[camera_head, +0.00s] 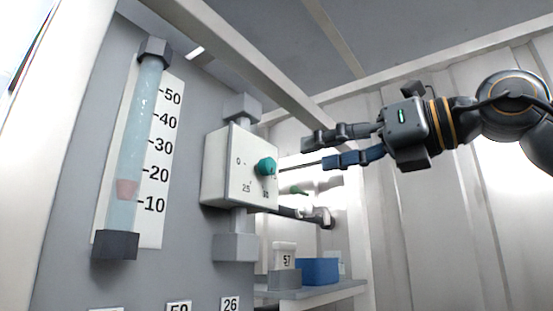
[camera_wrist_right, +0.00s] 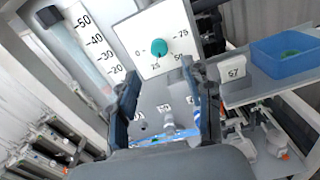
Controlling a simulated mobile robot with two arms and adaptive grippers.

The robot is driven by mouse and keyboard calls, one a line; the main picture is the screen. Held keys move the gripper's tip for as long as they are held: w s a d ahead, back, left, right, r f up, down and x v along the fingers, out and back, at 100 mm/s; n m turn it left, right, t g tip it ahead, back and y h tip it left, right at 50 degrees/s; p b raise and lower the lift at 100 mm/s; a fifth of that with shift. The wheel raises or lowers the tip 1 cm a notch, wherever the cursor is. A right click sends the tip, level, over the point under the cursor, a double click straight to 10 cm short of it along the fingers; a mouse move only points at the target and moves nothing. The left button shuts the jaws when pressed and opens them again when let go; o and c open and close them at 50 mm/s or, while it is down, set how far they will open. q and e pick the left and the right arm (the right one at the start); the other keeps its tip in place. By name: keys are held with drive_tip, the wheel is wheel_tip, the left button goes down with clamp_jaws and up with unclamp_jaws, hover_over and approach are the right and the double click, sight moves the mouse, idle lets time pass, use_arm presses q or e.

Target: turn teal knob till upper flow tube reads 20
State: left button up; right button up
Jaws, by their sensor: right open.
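The upper flow tube (camera_head: 137,145) stands upright at the left of the head view, with a pink float (camera_head: 126,188) between the 10 and 20 marks, at about 15. The teal knob (camera_head: 266,166) sits on the front of a white box (camera_head: 230,165) with a dial marked 0, 25, 50 and 75; its pointer is too small to read. The knob also shows in the right wrist view (camera_wrist_right: 159,47), ahead of the fingers. My right gripper (camera_head: 314,154) is open and empty, right of the knob and apart from it. My left gripper is out of view.
A dark pipe fitting (camera_head: 322,216) juts out below the knob. A beam crosses above the box.

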sight(273, 165)
drive_tip(key=p+x, duration=0.2)
drive_tip(key=x, duration=0.6)
drive_tip(key=shift+a+r+p, duration=0.1)
drive_tip(key=shift+p, duration=0.2)
drive_tip(key=shift+w+a, duration=0.35)
drive_tip(key=shift+a, duration=0.1)
clamp_jaws()
